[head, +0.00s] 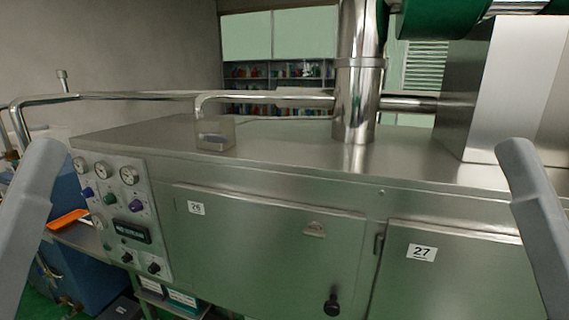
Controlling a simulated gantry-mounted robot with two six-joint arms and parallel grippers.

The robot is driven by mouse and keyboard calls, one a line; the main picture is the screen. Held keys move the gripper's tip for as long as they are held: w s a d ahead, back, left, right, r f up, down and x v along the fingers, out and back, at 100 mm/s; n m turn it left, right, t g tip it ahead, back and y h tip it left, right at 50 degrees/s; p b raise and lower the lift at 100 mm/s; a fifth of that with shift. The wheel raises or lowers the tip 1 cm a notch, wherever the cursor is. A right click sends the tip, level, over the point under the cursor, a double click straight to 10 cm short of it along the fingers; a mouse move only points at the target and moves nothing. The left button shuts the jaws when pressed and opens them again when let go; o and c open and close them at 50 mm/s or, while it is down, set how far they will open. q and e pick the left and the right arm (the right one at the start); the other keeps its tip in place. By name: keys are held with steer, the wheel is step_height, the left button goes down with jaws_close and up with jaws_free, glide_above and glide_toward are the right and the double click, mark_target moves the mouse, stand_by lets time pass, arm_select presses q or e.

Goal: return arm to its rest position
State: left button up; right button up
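My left arm (32,205) shows as a grey link at the left edge of the head view. My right arm (535,215) shows as a matching grey link at the right edge. Both links rise from the bottom corners and stand in front of the steel machine (280,150). Neither gripper shows in this view, so their fingers and anything in them are hidden. I cannot tell whether either link touches the machine.
The control panel (122,215) with gauges and knobs is at the machine's left end. Doors labelled 26 (265,240) and 27 (455,270) face me. A vertical steel pipe (356,80) and a steel box (505,85) stand on top. An orange object (68,220) lies at left.

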step_height(320, 180, up, 31)
steer(key=p, duration=2.8)
steer(key=shift+w, duration=0.1)
